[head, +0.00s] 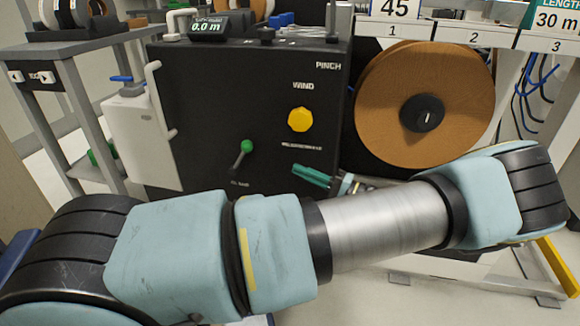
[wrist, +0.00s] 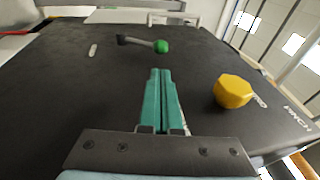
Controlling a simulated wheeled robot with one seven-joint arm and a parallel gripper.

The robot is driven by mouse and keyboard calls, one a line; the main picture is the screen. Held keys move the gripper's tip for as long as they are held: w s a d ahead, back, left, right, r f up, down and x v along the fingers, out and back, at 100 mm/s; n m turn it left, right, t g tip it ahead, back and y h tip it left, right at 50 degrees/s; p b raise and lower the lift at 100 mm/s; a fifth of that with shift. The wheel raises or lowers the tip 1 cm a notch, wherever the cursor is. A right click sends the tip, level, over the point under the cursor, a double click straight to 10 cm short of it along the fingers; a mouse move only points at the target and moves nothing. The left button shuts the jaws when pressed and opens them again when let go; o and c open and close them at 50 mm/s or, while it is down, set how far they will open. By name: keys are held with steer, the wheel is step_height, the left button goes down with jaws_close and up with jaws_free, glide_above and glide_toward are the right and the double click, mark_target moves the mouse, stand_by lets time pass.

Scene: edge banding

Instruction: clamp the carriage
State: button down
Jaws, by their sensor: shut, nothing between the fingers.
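A lever with a green ball knob (head: 246,147) stands on the black front panel of the machine (head: 210,105). In the head view its arm slants down and slightly left from the knob. The lever also shows in the wrist view (wrist: 161,46), just beyond my fingertips. My gripper (head: 296,172) has teal fingers, shut together and empty, right of the lever and lower than its knob. In the wrist view the fingertips (wrist: 160,72) point toward the green knob, with a gap between them. The small label by the lever is unreadable, and I cannot make out the carriage for certain.
A yellow knob (head: 300,119) under the word WIND sticks out near my fingers, right of them in the wrist view (wrist: 232,91). A large brown roll (head: 460,85) stands right of the panel.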

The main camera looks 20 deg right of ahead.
steer(key=b, duration=0.2)
glide_toward(243, 145)
steer(key=w+a, duration=0.1)
steer(key=w, duration=0.1)
steer(key=w+a, duration=0.2)
steer(key=r+p, duration=0.1)
steer(key=p, duration=0.3)
steer(key=shift+w+a+r+g+h, duration=0.2)
steer(key=shift+a+r+g+h, duration=0.2)
steer(key=shift+w+a+r+n+g+h+p, duration=0.35)
steer(key=shift+a+r+h+p, duration=0.2)
steer(key=shift+p, duration=0.7)
steer(key=shift+a+r+g+h+p, duration=0.1)
steer(key=shift+a+g+h+p, duration=0.15)
steer(key=shift+p, duration=0.25)
steer(key=shift+w+a+r+p, duration=0.15)
steer(key=shift+w+a+p, duration=0.2)
steer(key=shift+a+p, duration=0.2)
steer(key=shift+w+a+r+p, duration=0.2)
steer(key=shift+w+a+p, duration=0.15)
steer(key=shift+a+p, duration=0.15)
steer(key=shift+a, duration=0.1)
steer(key=v, duration=1)
steer(key=shift+s+d+f+p, duration=0.1)
steer(key=shift+s+d+p, duration=0.1)
steer(key=shift+d+p, duration=0.15)
